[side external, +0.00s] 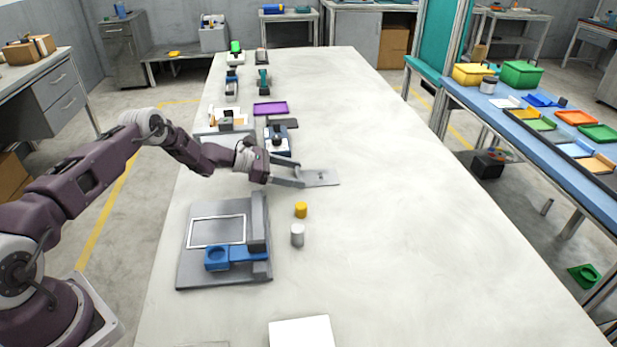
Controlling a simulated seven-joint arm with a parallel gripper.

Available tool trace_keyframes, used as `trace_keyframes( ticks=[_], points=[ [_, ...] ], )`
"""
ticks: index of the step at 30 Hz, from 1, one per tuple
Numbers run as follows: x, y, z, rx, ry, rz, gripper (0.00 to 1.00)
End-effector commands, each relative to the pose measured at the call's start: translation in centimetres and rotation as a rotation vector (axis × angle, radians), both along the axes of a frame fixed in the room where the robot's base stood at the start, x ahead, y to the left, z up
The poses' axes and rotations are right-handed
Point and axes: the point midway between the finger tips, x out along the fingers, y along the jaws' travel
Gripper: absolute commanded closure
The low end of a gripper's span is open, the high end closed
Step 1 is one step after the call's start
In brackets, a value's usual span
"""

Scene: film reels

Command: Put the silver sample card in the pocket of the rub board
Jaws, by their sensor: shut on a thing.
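The silver sample card (325,180) is a flat grey plate at the middle of the long table, with a small dark mark or raised part on it. My gripper (301,178) reaches it from the left and is shut on its left end. I cannot tell whether the card touches the table or is just above it. The rub board (190,268) is a grey slab nearer the camera, left of and below the card in the picture. Its pocket (217,232) is a white-outlined rectangle that looks empty. A blue part with a round ring (217,257) and a raised grey bar (258,222) are on the board.
A white sheet (301,332) lies at the near edge. Blue-and-dark devices (278,140) and a purple tray (270,108) stand behind my gripper. The table's right side is clear.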

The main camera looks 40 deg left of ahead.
Motion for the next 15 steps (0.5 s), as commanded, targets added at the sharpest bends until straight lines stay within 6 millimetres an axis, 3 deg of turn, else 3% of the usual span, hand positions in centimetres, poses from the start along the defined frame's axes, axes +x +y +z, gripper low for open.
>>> trace_keyframes(
  ticks=[5, 12, 15],
  points=[
    [0.1, 0.1, 1.3, -0.001, -0.004, 0.0, 0.81],
    [0.0, 0.0, 7.4, 0.001, -0.004, 0.0, 0.81],
    [0.0, 0.0, 9.1, 0.001, -0.002, -0.001, 0.81]
  ],
)
